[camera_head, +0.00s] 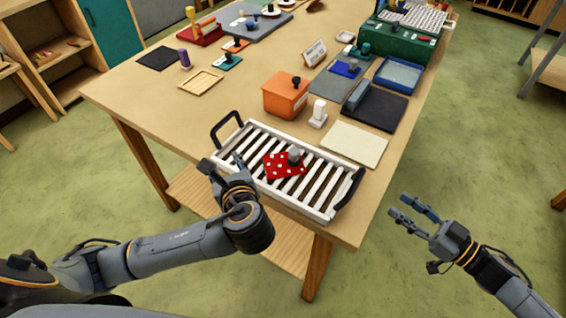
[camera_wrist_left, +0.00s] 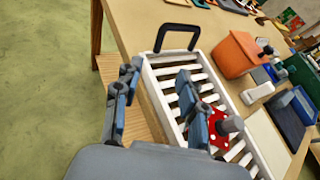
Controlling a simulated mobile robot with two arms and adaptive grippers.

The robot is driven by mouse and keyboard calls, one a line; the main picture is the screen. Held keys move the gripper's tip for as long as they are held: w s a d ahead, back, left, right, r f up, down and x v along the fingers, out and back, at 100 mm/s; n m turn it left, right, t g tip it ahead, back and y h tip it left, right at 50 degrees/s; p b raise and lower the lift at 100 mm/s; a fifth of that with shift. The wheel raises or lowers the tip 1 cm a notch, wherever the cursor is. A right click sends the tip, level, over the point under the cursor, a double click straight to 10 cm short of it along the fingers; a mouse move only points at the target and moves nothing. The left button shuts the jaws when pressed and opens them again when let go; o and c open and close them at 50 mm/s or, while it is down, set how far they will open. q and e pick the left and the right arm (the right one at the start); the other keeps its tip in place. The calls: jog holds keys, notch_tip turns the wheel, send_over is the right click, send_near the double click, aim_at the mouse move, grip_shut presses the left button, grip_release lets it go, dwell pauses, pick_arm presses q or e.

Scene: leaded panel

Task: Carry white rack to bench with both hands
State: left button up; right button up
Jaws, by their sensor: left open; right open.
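The white rack (camera_head: 318,196) is a slatted tray with a black handle at each end, lying on the near edge of the wooden bench (camera_head: 150,100). A red cloth with white dots (camera_head: 283,168) and a grey-knobbed piece (camera_head: 294,155) lie on its slats. My left gripper (camera_head: 221,163) is open over the rack's near left side, apart from the left handle (camera_head: 226,124). The left wrist view shows its fingers (camera_wrist_left: 155,85) spread across the rack's near rail. My right gripper (camera_head: 410,213) is open and empty off the bench, right of the right handle (camera_head: 350,188).
A dark pad (camera_head: 375,108) and blue tray (camera_head: 399,75) lie further back. The bench's left front is mostly clear around a wooden frame (camera_head: 201,82).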

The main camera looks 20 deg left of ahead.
aim_at(217, 140)
pick_arm(q)
jog(key=x, duration=1.4)
pick_arm(e)
jog(key=x, duration=1.3)
jog(key=shift+w+a, duration=0.15)
jog(key=shift+a, duration=0.2)
pick_arm(q)
grip_shut()
pick_arm(e)
grip_shut()
pick_arm(q)
jog(key=shift+w+r, duration=0.1)
jog(key=shift+r, duration=0.2)
pick_arm(e)
jog(key=shift+w+r, duration=0.1)
jog(key=shift+r, duration=0.25)
